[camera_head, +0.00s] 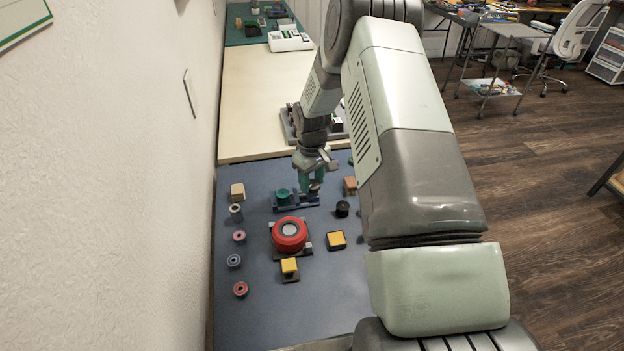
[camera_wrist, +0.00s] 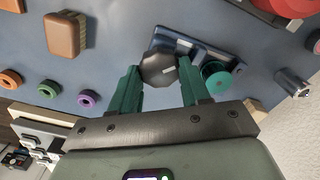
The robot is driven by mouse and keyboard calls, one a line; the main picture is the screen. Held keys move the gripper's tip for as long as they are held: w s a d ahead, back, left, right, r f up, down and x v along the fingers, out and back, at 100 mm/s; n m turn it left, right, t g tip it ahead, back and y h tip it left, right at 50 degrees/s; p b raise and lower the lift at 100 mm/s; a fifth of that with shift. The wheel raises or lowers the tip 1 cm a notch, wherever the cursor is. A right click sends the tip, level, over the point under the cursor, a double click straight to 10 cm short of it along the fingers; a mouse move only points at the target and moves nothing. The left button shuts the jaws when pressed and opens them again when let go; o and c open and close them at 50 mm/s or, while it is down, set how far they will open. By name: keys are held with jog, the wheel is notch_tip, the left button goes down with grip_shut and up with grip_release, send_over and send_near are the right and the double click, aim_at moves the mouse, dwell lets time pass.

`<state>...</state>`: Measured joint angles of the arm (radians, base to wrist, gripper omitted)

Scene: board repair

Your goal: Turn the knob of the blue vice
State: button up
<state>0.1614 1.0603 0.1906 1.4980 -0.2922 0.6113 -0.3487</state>
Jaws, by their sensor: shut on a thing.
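The blue vice (camera_head: 297,205) lies on the blue-grey mat, just beyond the large red round part. In the wrist view, the vice (camera_wrist: 212,50) shows behind my gripper, with a teal round piece (camera_wrist: 216,77) at its right. Its dark faceted knob (camera_wrist: 158,70) has a pale mark on its face. My gripper (camera_head: 309,188) points down over the right part of the vice. In the wrist view its teal fingers (camera_wrist: 160,82) stand on either side of the knob, shut on it. The head view mostly hides the knob behind the fingers.
The red round part (camera_head: 289,234) stands close in front of the vice. A black round piece (camera_head: 342,209) is to the right. Yellow-topped blocks (camera_head: 336,240) and several small rings (camera_head: 239,237) lie around. The white wall bounds the left; the near mat is bare.

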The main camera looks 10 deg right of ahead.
aim_at(312, 183)
jog(key=shift+n, duration=1.7)
jog(key=o, duration=1.1)
jog(key=shift+c, duration=0.2)
notch_tip(312, 183, up, 11)
jog(key=shift+f, duration=0.1)
